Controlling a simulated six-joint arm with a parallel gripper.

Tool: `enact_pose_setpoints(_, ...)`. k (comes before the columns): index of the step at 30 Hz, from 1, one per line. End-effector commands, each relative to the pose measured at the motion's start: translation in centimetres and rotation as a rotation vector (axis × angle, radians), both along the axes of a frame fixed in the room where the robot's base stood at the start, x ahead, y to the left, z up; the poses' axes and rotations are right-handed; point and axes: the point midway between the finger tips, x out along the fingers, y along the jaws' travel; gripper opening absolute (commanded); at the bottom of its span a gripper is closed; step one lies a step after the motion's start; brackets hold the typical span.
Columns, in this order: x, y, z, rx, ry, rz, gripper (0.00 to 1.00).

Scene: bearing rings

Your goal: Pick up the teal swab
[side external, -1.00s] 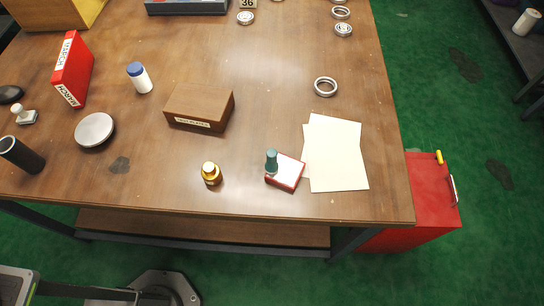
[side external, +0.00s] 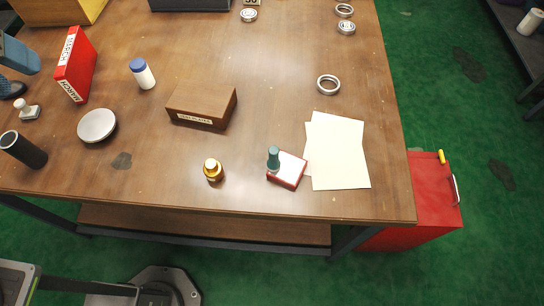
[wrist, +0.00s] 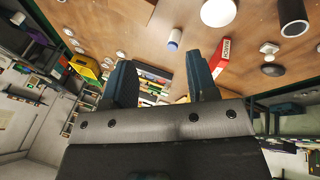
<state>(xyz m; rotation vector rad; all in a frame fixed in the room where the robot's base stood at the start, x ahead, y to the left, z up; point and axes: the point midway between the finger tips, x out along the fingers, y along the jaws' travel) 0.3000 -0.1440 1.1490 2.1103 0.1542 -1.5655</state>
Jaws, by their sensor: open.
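The teal swab (side external: 273,155) is a short, stubby teal piece. It stands upright at the left corner of a small red box with a white top (side external: 287,170), near the table's front edge in the side view. I cannot tell whether it is on the box or just beside it. My gripper (side external: 28,79) has dark blue fingers and shows at the far left edge of the side view, far from the swab. In the wrist view my gripper (wrist: 160,62) has its fingers apart with nothing between them. I do not make out the swab in the wrist view.
A gold bottle (side external: 213,170) stands left of the swab, paper sheets (side external: 338,152) lie to its right, and a wooden box (side external: 201,104) is behind. A red March box (side external: 76,65), a blue-capped bottle (side external: 142,74) and a dark cylinder (side external: 23,150) stand on the left.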

Motion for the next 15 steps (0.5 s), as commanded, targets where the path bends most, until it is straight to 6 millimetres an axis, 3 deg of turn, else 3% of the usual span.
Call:
enact_pose_setpoints(3,3.0,-4.9,-1.0,-0.097,0.109,0.123,0.53)
enact_pose_setpoints(7,5.5,-10.6,-2.9,-0.183,0.236,0.275,0.53)
enact_pose_setpoints(15,7.3,-22.9,-9.6,-0.274,0.504,0.605,0.53)
